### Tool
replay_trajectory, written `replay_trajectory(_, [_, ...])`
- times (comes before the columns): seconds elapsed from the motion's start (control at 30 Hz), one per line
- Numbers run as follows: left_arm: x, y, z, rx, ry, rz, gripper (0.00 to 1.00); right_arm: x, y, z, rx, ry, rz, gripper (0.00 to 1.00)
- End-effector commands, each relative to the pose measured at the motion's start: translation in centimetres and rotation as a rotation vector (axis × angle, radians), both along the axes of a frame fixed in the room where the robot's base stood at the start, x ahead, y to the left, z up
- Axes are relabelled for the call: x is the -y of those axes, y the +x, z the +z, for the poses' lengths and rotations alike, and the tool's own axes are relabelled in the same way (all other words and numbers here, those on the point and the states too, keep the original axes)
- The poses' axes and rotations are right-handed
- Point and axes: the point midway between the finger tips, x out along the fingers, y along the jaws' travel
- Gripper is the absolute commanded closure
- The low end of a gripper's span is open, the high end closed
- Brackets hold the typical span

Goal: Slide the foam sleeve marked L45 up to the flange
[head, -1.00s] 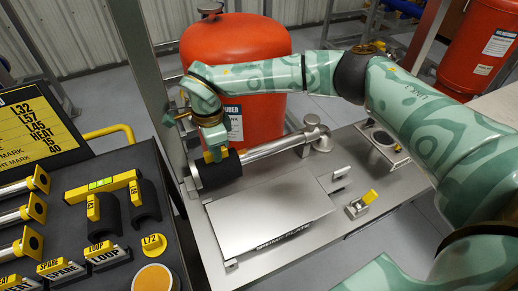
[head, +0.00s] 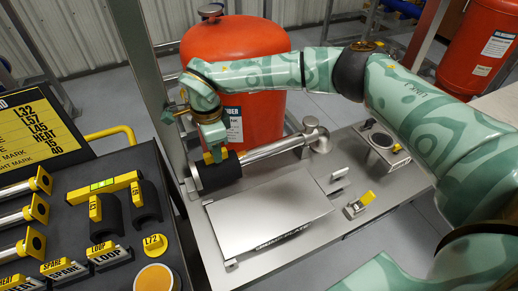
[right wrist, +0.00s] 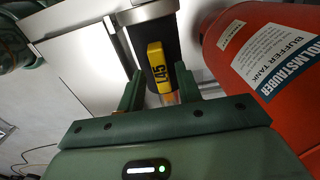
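The L45 foam sleeve (head: 224,173) is a black tube around the left end of the metal pipe (head: 270,149). In the right wrist view its yellow L45 tag (right wrist: 161,67) faces me. My right gripper (head: 213,153) is over the sleeve from above. In the right wrist view the fingers of the right gripper (right wrist: 160,85) lie on either side of the sleeve; whether they press on it is unclear. Bare pipe shows to the right of the sleeve, up to a flanged elbow (head: 313,130). Light metal shows at the sleeve's left end. My left gripper is not in view.
A red buffer tank (head: 238,65) stands close behind the pipe. A grey plate (head: 268,212) lies in front of it. A metal post (head: 147,75) rises at left. A dark bench at left holds other sleeves (head: 147,201) and a list board (head: 35,130).

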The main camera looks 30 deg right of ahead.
Motion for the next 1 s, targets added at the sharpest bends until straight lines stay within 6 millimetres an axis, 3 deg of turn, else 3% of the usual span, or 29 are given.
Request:
replay_trajectory(0.03, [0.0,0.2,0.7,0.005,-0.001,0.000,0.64,0.0,0.0,1.0,0.003,0.000,0.000,0.65])
replay_trajectory(0.5, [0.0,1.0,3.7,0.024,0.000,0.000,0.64,0.0,0.0,5.4,0.001,0.000,0.000,0.65])
replay_trajectory(1.0, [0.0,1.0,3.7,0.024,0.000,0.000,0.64,0.0,0.0,5.4,-0.001,0.000,0.000,0.65])
